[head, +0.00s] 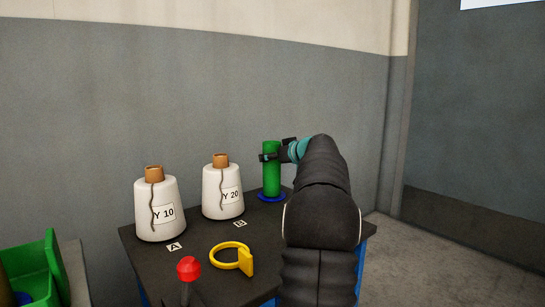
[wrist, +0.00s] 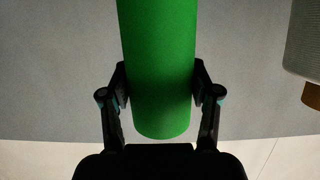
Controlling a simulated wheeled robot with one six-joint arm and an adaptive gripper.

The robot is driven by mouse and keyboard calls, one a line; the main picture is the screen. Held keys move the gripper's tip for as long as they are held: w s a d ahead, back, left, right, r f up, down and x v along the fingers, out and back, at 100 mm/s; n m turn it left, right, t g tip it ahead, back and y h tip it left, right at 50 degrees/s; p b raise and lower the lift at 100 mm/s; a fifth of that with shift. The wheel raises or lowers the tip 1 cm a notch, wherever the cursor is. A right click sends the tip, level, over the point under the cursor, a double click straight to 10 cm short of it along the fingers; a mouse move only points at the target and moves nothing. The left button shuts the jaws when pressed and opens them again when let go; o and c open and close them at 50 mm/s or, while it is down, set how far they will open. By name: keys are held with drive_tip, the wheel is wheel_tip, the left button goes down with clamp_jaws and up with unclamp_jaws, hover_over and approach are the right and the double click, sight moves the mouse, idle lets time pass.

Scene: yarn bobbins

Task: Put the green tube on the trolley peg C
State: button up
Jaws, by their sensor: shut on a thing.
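The green tube (head: 271,178) is upright at the back right of the dark trolley top (head: 195,262). Its lower end meets a blue round base (head: 271,197) in the head view. No bare peg shows there, and I cannot tell whether the tube rests on the base. My gripper (head: 272,157) is shut on the tube's upper part. In the wrist view the green tube (wrist: 157,70) stands between both fingers of my gripper (wrist: 160,90), with one end in sight. Any letter C label is hidden.
White bobbins marked Y 10 (head: 158,212) and Y 20 (head: 222,195) stand left of the tube, by labels A (head: 174,247) and B (head: 240,224). A yellow ring (head: 231,256) and a red knob (head: 189,268) are in front. A green bin (head: 38,268) is far left. A wall stands close behind.

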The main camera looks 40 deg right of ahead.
drive_tip(key=shift+f, duration=0.15)
drive_tip(key=o, duration=1.2)
drive_tip(key=v, duration=1.2)
